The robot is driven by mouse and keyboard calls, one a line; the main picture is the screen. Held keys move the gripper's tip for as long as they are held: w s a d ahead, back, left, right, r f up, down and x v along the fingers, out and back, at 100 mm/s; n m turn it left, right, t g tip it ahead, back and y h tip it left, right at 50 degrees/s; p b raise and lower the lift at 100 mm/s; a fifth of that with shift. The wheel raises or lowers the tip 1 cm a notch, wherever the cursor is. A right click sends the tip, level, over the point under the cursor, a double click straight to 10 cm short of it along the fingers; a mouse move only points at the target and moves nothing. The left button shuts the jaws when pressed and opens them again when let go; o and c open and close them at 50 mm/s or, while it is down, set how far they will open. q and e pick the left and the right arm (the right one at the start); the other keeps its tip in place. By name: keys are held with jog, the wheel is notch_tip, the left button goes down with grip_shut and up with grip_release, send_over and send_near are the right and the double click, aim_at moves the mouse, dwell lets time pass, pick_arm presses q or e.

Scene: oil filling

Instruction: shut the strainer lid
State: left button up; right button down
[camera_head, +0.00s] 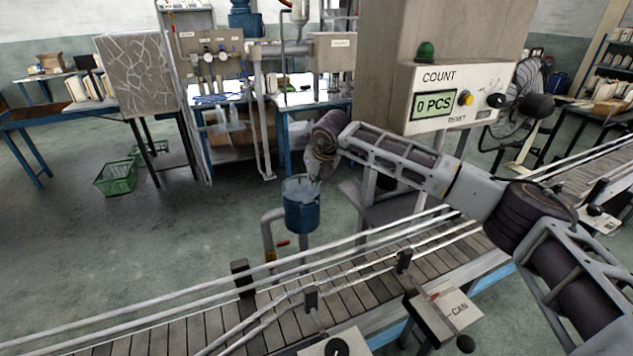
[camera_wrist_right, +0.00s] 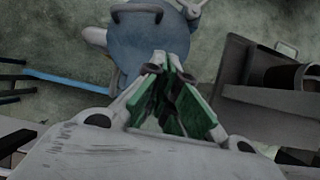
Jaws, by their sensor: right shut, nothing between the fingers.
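The strainer is a blue cylinder (camera_head: 302,212) on a grey pipe in the middle of the head view, just behind the conveyor. Its round, paler blue top (camera_head: 297,186) faces up. The wrist view shows a blue round surface (camera_wrist_right: 150,38) with a dark curved handle (camera_wrist_right: 138,10) near the top edge. I cannot tell how far the lid stands open. My right gripper (camera_head: 314,180) points down at the strainer's top, close over its right side. In the wrist view the right gripper's green-padded fingers (camera_wrist_right: 168,62) are shut and empty, in front of the blue surface. My left gripper is not in view.
The roller conveyor (camera_head: 345,300) with side rails runs across the front. A counter box (camera_head: 455,98) reading 0 PCS is on the grey machine at right. A green basket (camera_head: 116,178) lies on the floor at left. The floor left of the strainer is clear.

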jog(key=shift+s+d, duration=0.3)
jog(key=shift+s, duration=0.6)
